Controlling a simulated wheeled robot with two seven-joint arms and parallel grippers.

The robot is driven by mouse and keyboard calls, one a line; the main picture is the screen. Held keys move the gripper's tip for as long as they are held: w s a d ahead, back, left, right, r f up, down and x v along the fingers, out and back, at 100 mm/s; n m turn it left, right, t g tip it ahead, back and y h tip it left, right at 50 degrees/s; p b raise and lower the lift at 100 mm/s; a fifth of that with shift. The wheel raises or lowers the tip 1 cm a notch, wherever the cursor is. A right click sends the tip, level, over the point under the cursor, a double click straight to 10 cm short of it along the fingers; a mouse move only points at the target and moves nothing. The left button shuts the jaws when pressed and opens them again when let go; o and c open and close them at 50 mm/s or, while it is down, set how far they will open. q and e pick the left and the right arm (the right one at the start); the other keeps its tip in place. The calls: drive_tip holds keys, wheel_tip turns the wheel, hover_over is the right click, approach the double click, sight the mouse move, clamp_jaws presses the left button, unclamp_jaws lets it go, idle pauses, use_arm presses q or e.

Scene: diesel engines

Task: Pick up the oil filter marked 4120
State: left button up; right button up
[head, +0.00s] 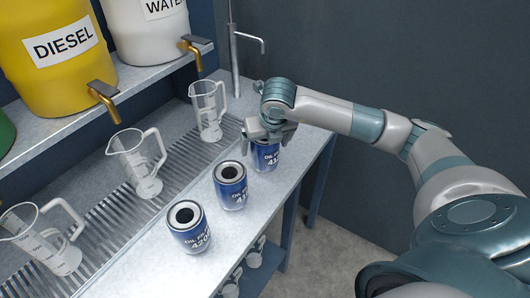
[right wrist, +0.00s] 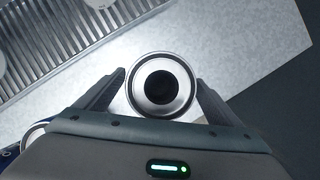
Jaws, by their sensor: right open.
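Three blue oil filters with silver tops stand upright in a row on the metal bench. The nearest (head: 189,228) reads 4200. The middle one (head: 231,186) shows a number starting with 41; its last digits are unclear. The far one (head: 265,156) also shows 41, the rest unreadable, and its top is hidden by my right gripper (head: 268,131). In the right wrist view, the open fingers (right wrist: 160,82) are on either side of the far filter's round silver top (right wrist: 159,87), with no clear grip on it. My left gripper is not in view.
Clear measuring jugs (head: 139,165) stand on the drain grate (head: 108,213) left of the filters. A yellow DIESEL barrel (head: 55,60) and a white WATER barrel (head: 146,32) sit on the shelf above, with brass taps. A thin metal spout (head: 236,60) rises behind the gripper.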

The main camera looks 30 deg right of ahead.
drive_tip(key=shift+f, duration=0.1)
drive_tip(key=c, duration=1.4)
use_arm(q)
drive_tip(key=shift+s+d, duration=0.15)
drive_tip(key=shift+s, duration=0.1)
use_arm(e)
drive_tip(key=shift+c, duration=0.5)
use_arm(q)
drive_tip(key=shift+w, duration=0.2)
